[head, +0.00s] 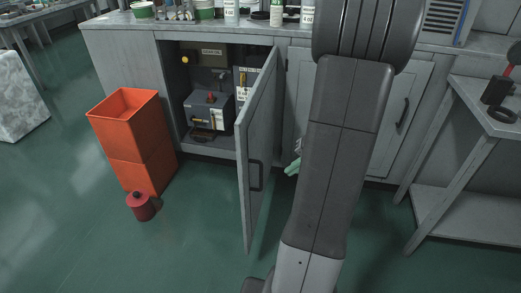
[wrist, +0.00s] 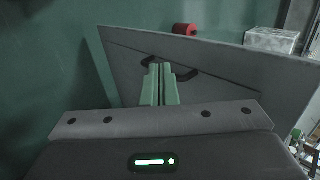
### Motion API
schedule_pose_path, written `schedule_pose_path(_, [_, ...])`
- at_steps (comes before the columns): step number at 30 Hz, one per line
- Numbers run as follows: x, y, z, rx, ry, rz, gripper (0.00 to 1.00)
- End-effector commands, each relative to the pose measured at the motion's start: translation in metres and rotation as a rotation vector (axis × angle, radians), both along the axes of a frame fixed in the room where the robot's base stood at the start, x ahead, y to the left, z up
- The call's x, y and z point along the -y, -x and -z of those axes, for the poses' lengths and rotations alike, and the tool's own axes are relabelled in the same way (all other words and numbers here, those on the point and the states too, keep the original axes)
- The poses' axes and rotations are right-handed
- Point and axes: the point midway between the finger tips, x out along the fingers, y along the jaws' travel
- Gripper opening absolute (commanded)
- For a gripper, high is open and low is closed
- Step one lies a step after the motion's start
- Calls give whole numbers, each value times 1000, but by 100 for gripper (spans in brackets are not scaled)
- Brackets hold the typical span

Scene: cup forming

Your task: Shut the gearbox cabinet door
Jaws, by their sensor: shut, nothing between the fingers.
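The gearbox cabinet door (head: 257,145) stands wide open, swung out into the room. Its dark handle (head: 255,175) is on the face turned to the right. The open cabinet interior (head: 205,80) shows a grey gearbox-like unit and labelled parts. My gripper (head: 292,168) is to the right of the door, on the handle side, partly hidden by my arm. In the wrist view the pale green fingers (wrist: 160,72) are together and empty. They point at the door panel (wrist: 225,65), near the handle (wrist: 183,75). I cannot tell whether they touch the door.
An orange bin (head: 130,140) stands left of the cabinet opening, with a small red can (head: 140,206) on the floor before it. Bottles and tubs line the counter (head: 135,21). A grey side table (head: 475,205) stands at right. The green floor ahead of the door is clear.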

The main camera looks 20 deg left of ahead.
Motion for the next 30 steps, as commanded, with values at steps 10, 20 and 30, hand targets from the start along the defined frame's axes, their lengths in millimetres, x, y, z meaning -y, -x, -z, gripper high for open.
schedule_pose_path(10, [-19, -29, -3, 32, -96, -1, 0])
schedule_pose_path(20, [-68, -25, 44, 28, -94, 0, 0])
schedule_pose_path(30, [-114, -23, 57, 33, -93, 0, 0])
